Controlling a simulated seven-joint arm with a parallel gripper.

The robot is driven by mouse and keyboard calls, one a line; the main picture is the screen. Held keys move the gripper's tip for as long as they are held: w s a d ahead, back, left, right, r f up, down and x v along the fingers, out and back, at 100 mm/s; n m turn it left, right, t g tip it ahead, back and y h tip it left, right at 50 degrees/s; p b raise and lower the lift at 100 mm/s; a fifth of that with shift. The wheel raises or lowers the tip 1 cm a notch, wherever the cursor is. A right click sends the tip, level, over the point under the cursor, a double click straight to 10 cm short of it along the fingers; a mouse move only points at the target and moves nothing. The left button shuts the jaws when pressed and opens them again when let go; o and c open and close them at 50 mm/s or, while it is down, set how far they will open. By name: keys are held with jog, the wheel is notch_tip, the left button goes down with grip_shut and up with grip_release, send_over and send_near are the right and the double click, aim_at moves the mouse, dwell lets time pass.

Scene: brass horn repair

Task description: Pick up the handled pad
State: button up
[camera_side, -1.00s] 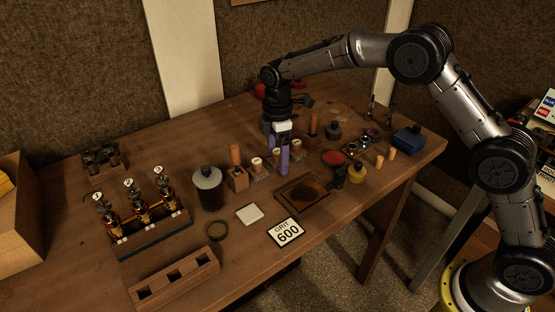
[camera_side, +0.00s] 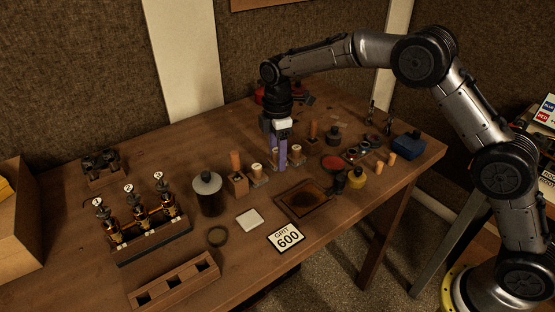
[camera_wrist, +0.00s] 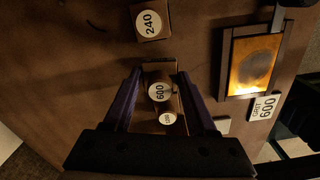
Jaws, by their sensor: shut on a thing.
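My gripper (camera_side: 276,160) points straight down among a group of wooden handled pads, its two purple fingers close together. In the wrist view the fingers (camera_wrist: 160,76) stand on either side of a handled pad with a round white "600" label (camera_wrist: 159,91) on its handle. I am shut on this pad. In the side view the fingers mostly hide it, so I cannot tell whether its base is clear of the table. A second round-labelled handle (camera_wrist: 167,118) shows nearer the palm, its number unclear. A "240" pad (camera_wrist: 151,20) sits apart, beyond the fingertips.
A framed dark tray (camera_side: 303,216) and a "GRIT 600" card (camera_side: 286,238) lie in front. A dark capped jar (camera_side: 208,194) and a wooden-handled block (camera_side: 237,182) stand left, with the brass valve rack (camera_side: 150,238) beyond.

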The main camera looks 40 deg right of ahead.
jog(key=s+d+r, duration=0.2)
jog(key=s+r, duration=0.9)
jog(key=s, duration=0.2)
jog(key=shift+s+d, duration=0.4)
